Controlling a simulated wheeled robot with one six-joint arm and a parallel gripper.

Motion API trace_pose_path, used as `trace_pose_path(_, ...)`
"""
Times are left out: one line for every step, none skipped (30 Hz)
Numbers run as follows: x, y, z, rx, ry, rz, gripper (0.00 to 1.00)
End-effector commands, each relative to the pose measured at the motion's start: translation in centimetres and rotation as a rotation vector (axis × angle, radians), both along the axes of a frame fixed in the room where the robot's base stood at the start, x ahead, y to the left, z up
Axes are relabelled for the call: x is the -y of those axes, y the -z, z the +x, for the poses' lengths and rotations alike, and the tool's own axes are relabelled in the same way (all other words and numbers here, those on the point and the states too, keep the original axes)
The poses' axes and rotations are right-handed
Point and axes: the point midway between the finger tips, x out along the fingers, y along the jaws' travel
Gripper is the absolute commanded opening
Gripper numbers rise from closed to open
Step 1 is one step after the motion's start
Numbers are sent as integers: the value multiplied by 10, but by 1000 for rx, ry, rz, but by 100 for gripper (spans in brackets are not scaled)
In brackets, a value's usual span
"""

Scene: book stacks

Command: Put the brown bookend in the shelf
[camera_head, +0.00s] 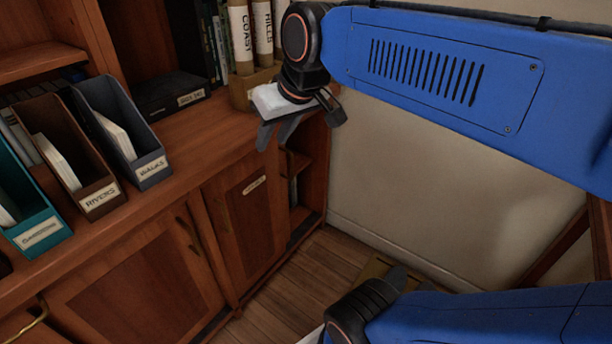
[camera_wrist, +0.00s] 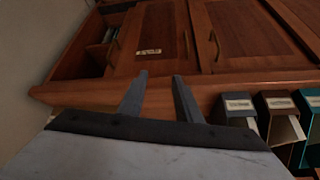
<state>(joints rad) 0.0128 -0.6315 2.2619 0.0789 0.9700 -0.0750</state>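I cannot make out a brown bookend in either view. My gripper (camera_head: 300,128) is in front of the wooden cabinet's right end, near the top edge, with its fingers pointing down. In the wrist view my gripper (camera_wrist: 160,77) has its two fingers apart with nothing between them. An open shelf compartment (camera_head: 297,190) is at the cabinet's right end, partly hidden by my gripper. It also shows in the wrist view (camera_wrist: 92,52), with a few upright things inside.
Teal (camera_head: 40,235), brown (camera_head: 100,200) and grey-blue (camera_head: 150,168) file holders stand on the cabinet top. A tan holder (camera_head: 242,92) with labelled rolls and a dark box (camera_head: 172,95) stand behind. Cabinet doors (camera_head: 250,215) are closed.

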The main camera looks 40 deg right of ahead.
Motion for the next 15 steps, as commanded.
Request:
trace_pose_path(2, 28, -23, -27, 7, -9, 31)
trace_pose_path(3, 43, -34, -43, 14, -14, 31)
trace_pose_path(5, 62, -48, -63, 19, -20, 31)
trace_pose_path(6, 74, -58, -75, 23, -25, 31)
trace_pose_path(8, 86, -66, -87, 28, -28, 31)
trace_pose_path(9, 98, -76, -99, 32, -33, 31)
trace_pose_path(9, 106, -82, -107, 34, -36, 31)
trace_pose_path(10, 113, -86, -114, 35, -38, 31)
trace_pose_path(11, 120, -91, -121, 38, -42, 31)
trace_pose_path(12, 123, -94, -124, 39, -44, 31)
trace_pose_path(12, 126, -96, -127, 40, -44, 31)
trace_pose_path(12, 128, -98, -130, 41, -45, 31)
trace_pose_path(12, 129, -98, -131, 42, -45, 31)
trace_pose_path(12, 129, -98, -131, 42, -45, 31)
trace_pose_path(12, 129, -98, -131, 42, -45, 31)
